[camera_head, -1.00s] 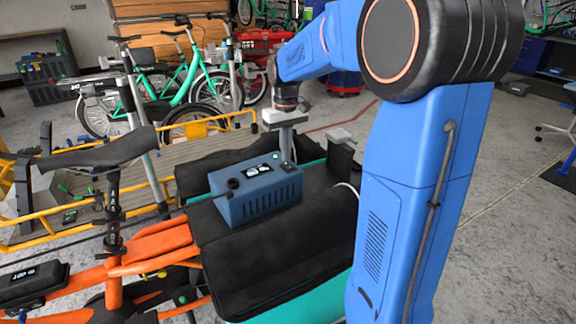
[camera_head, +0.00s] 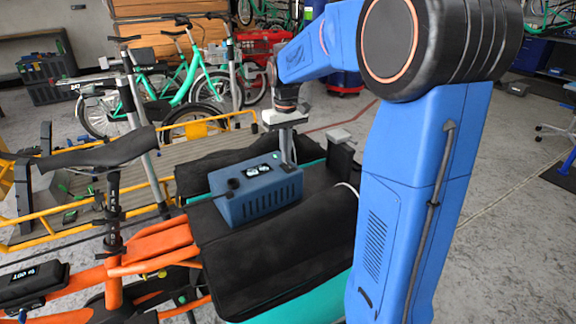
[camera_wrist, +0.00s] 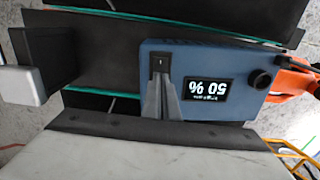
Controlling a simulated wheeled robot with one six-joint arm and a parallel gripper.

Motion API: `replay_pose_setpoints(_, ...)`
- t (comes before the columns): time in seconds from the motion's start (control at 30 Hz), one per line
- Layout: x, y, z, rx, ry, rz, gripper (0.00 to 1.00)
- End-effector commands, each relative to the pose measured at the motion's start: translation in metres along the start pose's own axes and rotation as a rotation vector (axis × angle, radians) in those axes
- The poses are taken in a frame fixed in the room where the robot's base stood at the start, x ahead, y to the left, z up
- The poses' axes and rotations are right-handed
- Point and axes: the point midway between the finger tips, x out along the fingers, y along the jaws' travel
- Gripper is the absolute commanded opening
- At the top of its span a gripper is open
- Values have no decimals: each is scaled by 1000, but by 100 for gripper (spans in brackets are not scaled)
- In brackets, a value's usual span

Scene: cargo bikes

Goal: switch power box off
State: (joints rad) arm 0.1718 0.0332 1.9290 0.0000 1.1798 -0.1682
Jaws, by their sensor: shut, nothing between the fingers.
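The power box (camera_head: 257,203) is a blue box with a vented side, resting on the black rear deck of an orange cargo bike. In the wrist view, the power box (camera_wrist: 215,62) has a lit display (camera_wrist: 206,91) reading 50 %, upside down there. A black rocker switch (camera_wrist: 160,62) with a white mark sits beside the display. My gripper (camera_wrist: 161,82) is shut and empty, its tips just below the switch in that picture. Whether they touch it I cannot tell. In the head view, my gripper (camera_head: 289,158) is at the box's far right end.
A grey-topped post (camera_head: 341,140) stands close to the right of my gripper. Black padded bags (camera_head: 285,250) flank the deck. Open floor (camera_head: 500,215) is on the right.

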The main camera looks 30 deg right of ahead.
Motion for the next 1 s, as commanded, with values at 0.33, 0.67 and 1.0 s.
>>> replay_pose_setpoints(0.33, 4, 0, 0, 0, 0, 0, 0)
replay_pose_setpoints(0.67, 8, 0, 0, 0, 1, 0, 0)
replay_pose_setpoints(1.0, 10, 0, 0, 0, 0, 0, 0)
